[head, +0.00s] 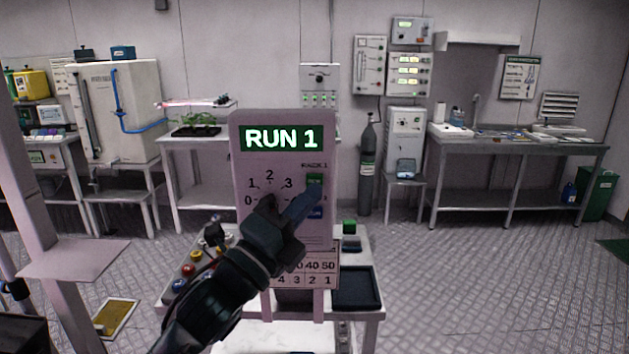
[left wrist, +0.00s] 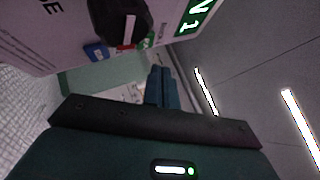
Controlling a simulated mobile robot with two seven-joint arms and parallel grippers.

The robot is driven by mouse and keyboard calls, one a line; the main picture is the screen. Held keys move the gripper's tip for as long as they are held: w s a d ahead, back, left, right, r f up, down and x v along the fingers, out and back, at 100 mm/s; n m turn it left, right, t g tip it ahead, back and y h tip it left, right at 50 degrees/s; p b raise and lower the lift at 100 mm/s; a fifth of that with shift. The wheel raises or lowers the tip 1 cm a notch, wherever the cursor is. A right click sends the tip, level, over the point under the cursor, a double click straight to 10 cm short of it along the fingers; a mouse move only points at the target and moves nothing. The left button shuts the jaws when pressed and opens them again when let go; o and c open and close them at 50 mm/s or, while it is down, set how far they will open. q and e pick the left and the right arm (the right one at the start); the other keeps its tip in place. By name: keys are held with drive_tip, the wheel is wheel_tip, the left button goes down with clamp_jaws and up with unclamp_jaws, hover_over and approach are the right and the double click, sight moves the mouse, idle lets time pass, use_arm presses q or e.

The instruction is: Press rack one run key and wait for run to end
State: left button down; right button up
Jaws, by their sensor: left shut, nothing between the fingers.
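An upright control panel (head: 285,232) stands in the middle of the head view, its green display (head: 281,138) reading "RUN 1". Below the display on the right is a green key (head: 314,181) under a small "RACK 1" label, with a blue key (head: 315,212) beneath it. A dark dial knob (left wrist: 125,22) also shows in the left wrist view, near the green key (left wrist: 147,41). My left gripper (head: 311,197) is shut and empty, its blue fingertips (left wrist: 161,74) close to the green key. I cannot tell whether they touch it. My right gripper is not in view.
A small bench with a dark tray (head: 357,288) and coloured buttons (head: 190,268) stands around the panel. A plant tray (head: 195,130) sits on a table behind left. A gas cylinder (head: 368,165) and a long workbench (head: 515,146) stand behind right. The right floor is clear.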

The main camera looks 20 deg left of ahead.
use_arm(q)
drive_tip(key=s, duration=0.1)
drive_tip(key=s+d, duration=0.1)
drive_tip(key=s, duration=0.1)
drive_tip(key=shift+s, duration=0.2)
idle(0.6)
wheel_tip(320, 180, down, 27)
drive_tip(key=s+a+n+g+y, duration=0.1)
drive_tip(key=s+n+g+y, duration=0.35)
drive_tip(key=n, duration=0.95)
drive_tip(key=s+f+n+g+y, duration=0.1)
drive_tip(key=s+f+n+g, duration=0.2)
drive_tip(key=s+f, duration=0.3)
drive_tip(key=s+f+n+g, duration=0.3)
drive_tip(key=s+f+n, duration=0.3)
drive_tip(key=f, duration=0.5)
drive_tip(key=shift+d+f+n+y, duration=0.15)
drive_tip(key=shift+d+n+y, duration=0.1)
drive_tip(key=shift+n+y, duration=0.1)
idle(2.3)
